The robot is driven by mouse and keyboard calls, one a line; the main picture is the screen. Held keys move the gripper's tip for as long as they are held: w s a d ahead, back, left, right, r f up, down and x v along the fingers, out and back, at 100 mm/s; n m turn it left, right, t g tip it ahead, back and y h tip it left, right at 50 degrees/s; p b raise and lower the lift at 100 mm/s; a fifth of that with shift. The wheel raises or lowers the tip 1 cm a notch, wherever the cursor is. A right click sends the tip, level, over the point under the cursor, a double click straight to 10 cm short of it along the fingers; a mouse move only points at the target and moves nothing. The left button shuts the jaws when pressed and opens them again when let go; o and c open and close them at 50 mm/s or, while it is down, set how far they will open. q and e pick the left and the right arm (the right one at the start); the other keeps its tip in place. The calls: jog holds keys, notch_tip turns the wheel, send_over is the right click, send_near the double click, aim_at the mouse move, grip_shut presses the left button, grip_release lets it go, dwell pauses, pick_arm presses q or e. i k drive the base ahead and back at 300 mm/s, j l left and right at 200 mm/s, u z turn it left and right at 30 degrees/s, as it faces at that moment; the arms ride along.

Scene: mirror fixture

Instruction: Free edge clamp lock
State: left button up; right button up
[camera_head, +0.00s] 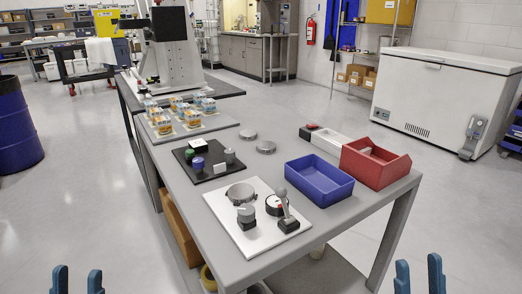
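A white fixture plate (232,203) lies on the grey table. On it stand a round metal ring mount (240,191), a grey round-topped part on a dark block (246,213), a round dial with a red mark (274,205), and an upright grey-knobbed lever on a black base (288,222). I cannot tell which part is the edge clamp lock. My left gripper (77,281) shows as two separated blue fingertips at the bottom left, open and empty, off the table. My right gripper (419,276) is likewise open and empty at the bottom right, clear of the table.
A blue tray (319,190) and a red bin (376,170) stand right of the plate. A black board with small cylinders (207,163) and two metal discs (266,147) lie behind. A tray of small boxes (180,115) is farther back.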

aim_at(281, 191)
jog(key=j+z, duration=0.65)
jog(key=z, duration=0.25)
jog(key=k+j+z, duration=0.2)
jog(key=z, duration=0.25)
